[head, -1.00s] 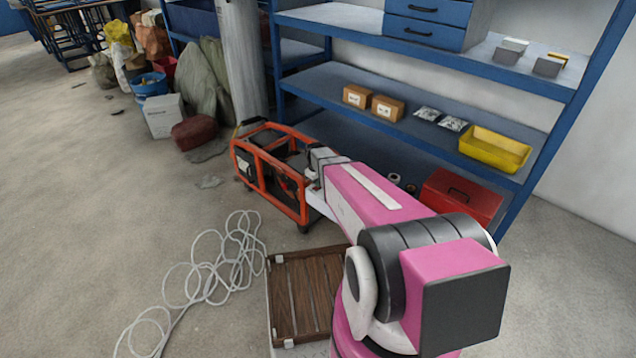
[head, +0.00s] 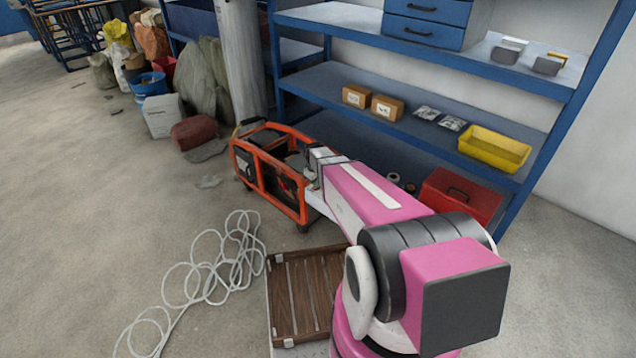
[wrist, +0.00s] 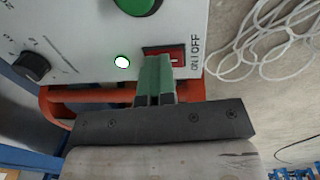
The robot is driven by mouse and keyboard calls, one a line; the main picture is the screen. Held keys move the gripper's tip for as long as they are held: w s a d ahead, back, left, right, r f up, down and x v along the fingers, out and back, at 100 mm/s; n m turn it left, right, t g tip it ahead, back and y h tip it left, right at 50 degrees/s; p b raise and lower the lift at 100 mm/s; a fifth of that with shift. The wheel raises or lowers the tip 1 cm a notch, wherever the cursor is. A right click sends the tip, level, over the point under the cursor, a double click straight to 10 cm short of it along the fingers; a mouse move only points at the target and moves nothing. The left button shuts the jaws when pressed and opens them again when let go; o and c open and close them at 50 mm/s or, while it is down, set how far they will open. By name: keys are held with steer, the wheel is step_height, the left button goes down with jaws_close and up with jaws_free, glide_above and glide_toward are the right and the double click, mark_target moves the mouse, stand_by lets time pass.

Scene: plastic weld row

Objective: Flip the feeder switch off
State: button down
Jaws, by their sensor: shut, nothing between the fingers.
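The feeder switch is a red rocker (wrist: 178,54) on a pale panel (wrist: 85,30), with "ON/OFF" lettering beside it in the wrist view. My gripper (wrist: 157,58) is shut and empty. Its green fingertips overlap the left part of the switch in the wrist view; I cannot tell whether they touch it. They hide part of the rocker, so its position is unclear. A small round lamp (wrist: 122,62) left of the switch looks bright, with a green rim. In the head view my arm reaches to the orange-framed machine (head: 268,163), and the switch and fingertips are hidden there.
A green button (wrist: 137,4) and a black knob (wrist: 31,66) sit on the same panel. An orange frame bar (wrist: 80,95) runs below the panel. Blue shelving (head: 350,75) stands behind.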

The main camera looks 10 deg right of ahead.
steer(key=shift+s+a+f, duration=0.3)
steer(key=shift+s+a, duration=0.05)
steer(key=shift+a, duration=0.15)
steer(key=shift+r, duration=0.3)
step_height(320, 180, up, 14)
steer(key=shift+s+a, duration=0.1)
glide_toward(315, 188)
steer(key=f, duration=0.2)
steer(key=w+d+f, duration=0.1)
steer(key=f, duration=0.1)
steer(key=w+d+f, duration=0.1)
steer(key=f, duration=0.2)
steer(key=shift+d+f, duration=0.1)
steer(key=shift+d, duration=0.1)
stand_by(0.4)
